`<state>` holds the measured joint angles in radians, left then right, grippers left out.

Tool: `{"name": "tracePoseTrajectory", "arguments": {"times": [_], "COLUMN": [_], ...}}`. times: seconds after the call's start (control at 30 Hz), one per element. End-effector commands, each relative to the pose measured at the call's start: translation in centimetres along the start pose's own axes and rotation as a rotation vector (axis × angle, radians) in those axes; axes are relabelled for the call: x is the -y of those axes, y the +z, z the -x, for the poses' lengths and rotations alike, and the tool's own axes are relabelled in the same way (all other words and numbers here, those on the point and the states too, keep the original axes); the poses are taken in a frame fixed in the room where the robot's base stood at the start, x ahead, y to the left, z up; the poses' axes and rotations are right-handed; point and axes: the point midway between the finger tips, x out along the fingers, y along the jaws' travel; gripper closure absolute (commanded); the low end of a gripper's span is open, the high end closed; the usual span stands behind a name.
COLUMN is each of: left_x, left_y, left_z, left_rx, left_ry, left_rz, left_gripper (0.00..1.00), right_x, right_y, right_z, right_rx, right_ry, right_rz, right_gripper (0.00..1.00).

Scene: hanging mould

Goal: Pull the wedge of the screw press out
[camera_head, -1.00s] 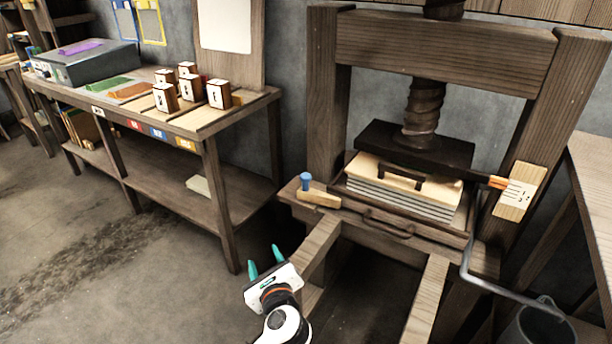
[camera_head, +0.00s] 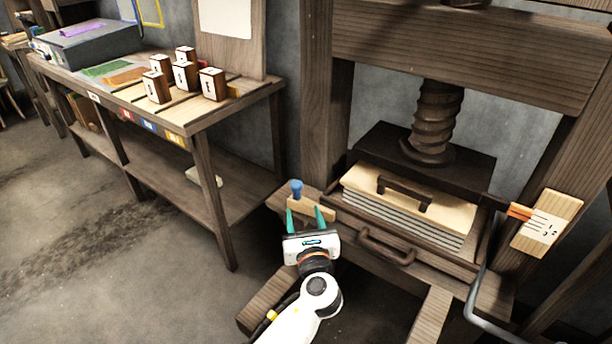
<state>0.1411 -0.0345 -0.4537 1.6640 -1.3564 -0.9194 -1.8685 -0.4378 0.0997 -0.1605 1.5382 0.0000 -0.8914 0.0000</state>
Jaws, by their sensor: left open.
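The wedge (camera_head: 322,209) is a light wooden block with a blue knob (camera_head: 296,188) on its left end, at the press's left front corner. The screw press (camera_head: 437,125) is dark wood, with its platen above a pale board and a stack of grey sheets (camera_head: 402,217). My left gripper (camera_head: 305,214) is open, its two teal fingers pointing up at the wedge. The fingertips overlap the wedge in the picture; I cannot tell whether they touch it. My right gripper is out of view.
A drawer-like bed with a curved handle (camera_head: 386,247) sits in front of the stack. A paper scale on a board (camera_head: 546,224) is at the right post. A side bench (camera_head: 200,122) with several numbered blocks stands at left. The floor between is open.

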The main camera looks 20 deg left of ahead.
Motion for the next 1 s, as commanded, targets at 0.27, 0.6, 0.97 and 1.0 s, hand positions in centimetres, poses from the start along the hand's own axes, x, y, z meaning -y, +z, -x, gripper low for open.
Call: {"name": "tracePoseTrajectory", "arguments": {"times": [0.27,0.6,0.97,1.0], "left_x": [0.0,0.0,0.1,0.1], "left_y": [0.1,0.1,0.1,0.1], "left_z": [-2.2,-8.9,-12.0,-12.0], "left_rx": [-0.002,-0.001,0.001,0.001], "left_ry": [-0.001,-0.002,-0.001,-0.001], "left_rz": [0.0,0.0,0.002,0.002], "left_gripper": [0.49,0.49,0.49,0.49], "right_x": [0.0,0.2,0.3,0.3], "right_y": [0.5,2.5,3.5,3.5], "right_z": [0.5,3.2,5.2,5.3], "right_rx": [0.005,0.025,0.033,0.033], "right_ry": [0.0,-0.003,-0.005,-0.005], "right_rz": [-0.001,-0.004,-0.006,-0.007], "right_gripper": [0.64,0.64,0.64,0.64]}}
